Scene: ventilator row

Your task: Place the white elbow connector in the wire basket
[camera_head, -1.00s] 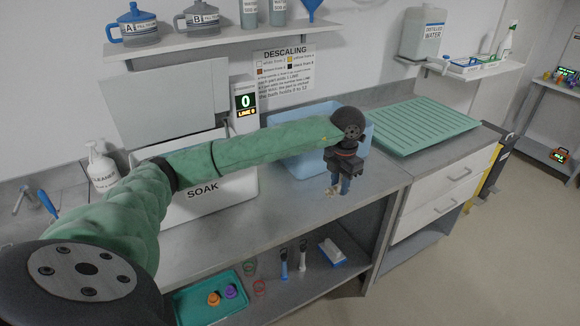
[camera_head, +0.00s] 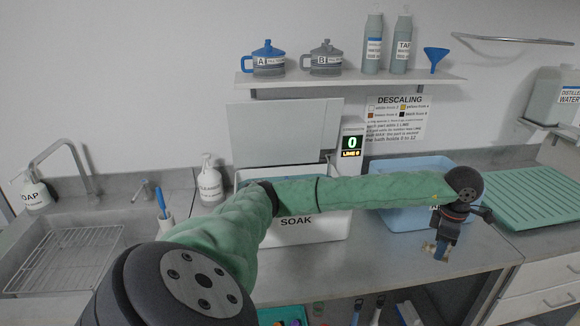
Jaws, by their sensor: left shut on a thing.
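My left gripper (camera_head: 437,248) points down over the front part of the steel counter, in front of the blue tub. It is shut on a small pale piece (camera_head: 428,247) at its fingertips. The piece is mostly hidden by the fingers and too small to show whether it is the white elbow connector. No wire basket stands out clearly. A wire grid (camera_head: 68,260) lies in the sink at the left. The inside of the white SOAK bath (camera_head: 325,222) is mostly hidden behind my left arm and its own front wall. My right gripper is not in view.
The blue tub (camera_head: 385,213) stands behind my left forearm. The bath's lid (camera_head: 285,130) stands raised, and a display (camera_head: 351,143) beside it reads 0. A cleaner bottle (camera_head: 210,185) is left of the bath. A green ribbed mat (camera_head: 535,200) lies at the right. The counter's front is clear.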

